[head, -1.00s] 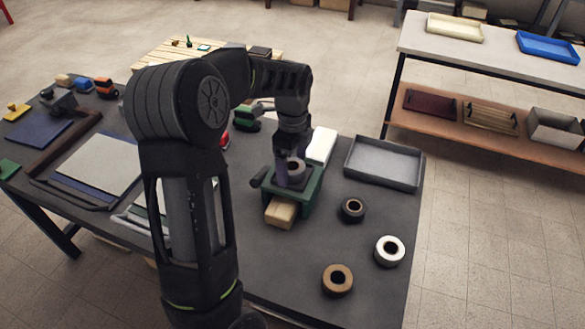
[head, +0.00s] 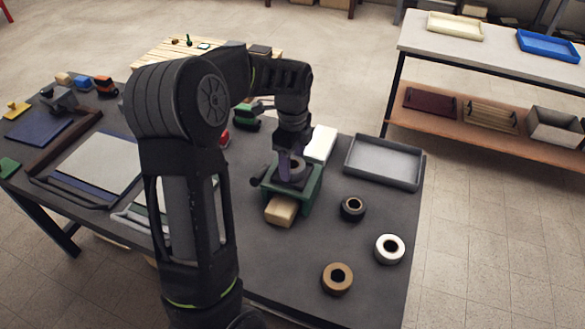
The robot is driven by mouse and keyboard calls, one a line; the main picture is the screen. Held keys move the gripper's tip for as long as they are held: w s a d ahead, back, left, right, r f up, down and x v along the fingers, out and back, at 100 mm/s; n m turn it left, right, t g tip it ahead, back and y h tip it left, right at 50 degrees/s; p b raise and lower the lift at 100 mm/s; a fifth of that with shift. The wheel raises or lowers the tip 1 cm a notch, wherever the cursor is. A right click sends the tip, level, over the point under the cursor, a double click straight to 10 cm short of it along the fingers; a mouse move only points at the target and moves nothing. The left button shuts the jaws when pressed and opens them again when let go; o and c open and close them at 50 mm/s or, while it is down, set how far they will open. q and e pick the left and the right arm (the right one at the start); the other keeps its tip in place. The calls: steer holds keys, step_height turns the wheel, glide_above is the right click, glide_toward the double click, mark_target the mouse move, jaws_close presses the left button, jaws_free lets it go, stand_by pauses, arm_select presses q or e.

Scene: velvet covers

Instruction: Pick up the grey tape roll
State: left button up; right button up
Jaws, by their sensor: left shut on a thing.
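The grey tape roll (head: 298,167) is in the jaws of my left gripper (head: 291,168), over the green vise-like tool (head: 312,190). My left gripper is shut on the roll and points down. The fingers and wrist hide part of the roll, and I cannot tell whether it touches the green tool below. My right gripper is not in view.
A black roll (head: 353,208), a white roll (head: 389,249) and a brown roll (head: 337,279) lie to the right on the dark table (head: 290,255). A grey tray (head: 384,184) lies behind them. A wooden block (head: 281,211) sits at the green tool's front.

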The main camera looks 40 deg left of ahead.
mark_target(292, 164)
arm_select(q)
steer(key=c, duration=0.7)
steer(key=shift+r, duration=0.1)
step_height(292, 164, up, 10)
steer(key=b, duration=0.1)
stand_by(0.6)
